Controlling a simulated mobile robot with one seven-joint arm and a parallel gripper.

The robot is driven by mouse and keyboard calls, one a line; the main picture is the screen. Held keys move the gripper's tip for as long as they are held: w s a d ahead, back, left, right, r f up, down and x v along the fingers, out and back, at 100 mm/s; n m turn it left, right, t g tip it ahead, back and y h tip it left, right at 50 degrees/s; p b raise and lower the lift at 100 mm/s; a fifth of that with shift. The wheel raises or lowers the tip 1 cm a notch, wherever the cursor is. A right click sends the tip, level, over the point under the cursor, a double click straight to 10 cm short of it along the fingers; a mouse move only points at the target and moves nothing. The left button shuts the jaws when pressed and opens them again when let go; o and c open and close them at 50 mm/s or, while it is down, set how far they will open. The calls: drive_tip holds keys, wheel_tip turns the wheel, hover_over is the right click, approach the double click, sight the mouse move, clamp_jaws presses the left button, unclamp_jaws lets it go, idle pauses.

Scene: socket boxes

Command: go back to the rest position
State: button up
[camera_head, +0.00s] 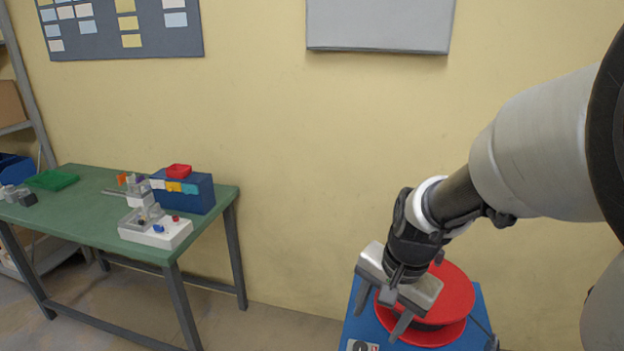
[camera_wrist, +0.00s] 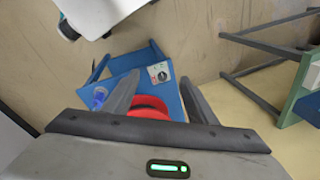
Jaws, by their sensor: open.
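My gripper (camera_head: 382,318) is open and empty in the head view. It points down in front of a red round spool-like thing (camera_head: 452,290) on a blue stand (camera_head: 358,328). In the wrist view the two fingers of my gripper (camera_wrist: 158,98) are spread apart, with the red thing (camera_wrist: 148,112) showing between them and the blue top (camera_wrist: 128,64) beyond. I cannot tell the exact gap between the fingers and the red thing. Part of the red thing is hidden behind my gripper in the head view.
A green table (camera_head: 88,208) on the left holds a blue box (camera_head: 200,198) with coloured blocks, a white device (camera_head: 152,232) and a green tray (camera_head: 52,180). A shelf (camera_head: 28,90) stands at the far left. Bare floor lies between table and blue stand; a wall is behind.

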drive_tip(key=s+r+n+t+p, duration=0.1)
drive_tip(key=s+r+n+p, duration=0.1)
drive_tip(key=r, duration=0.4)
drive_tip(key=s+d+r+n+t+p, duration=0.1)
drive_tip(key=s+r+n, duration=0.2)
drive_tip(key=s+r, duration=0.2)
drive_tip(key=s+r+n+t+h+p, duration=0.1)
drive_tip(key=s+r+n+p, duration=0.1)
drive_tip(key=r, duration=0.7)
drive_tip(key=shift+s+d+r+n+t+p, duration=0.15)
drive_tip(key=shift+s+d+n+t+p, duration=0.25)
drive_tip(key=shift+s, duration=0.5)
drive_tip(key=shift+d, duration=0.1)
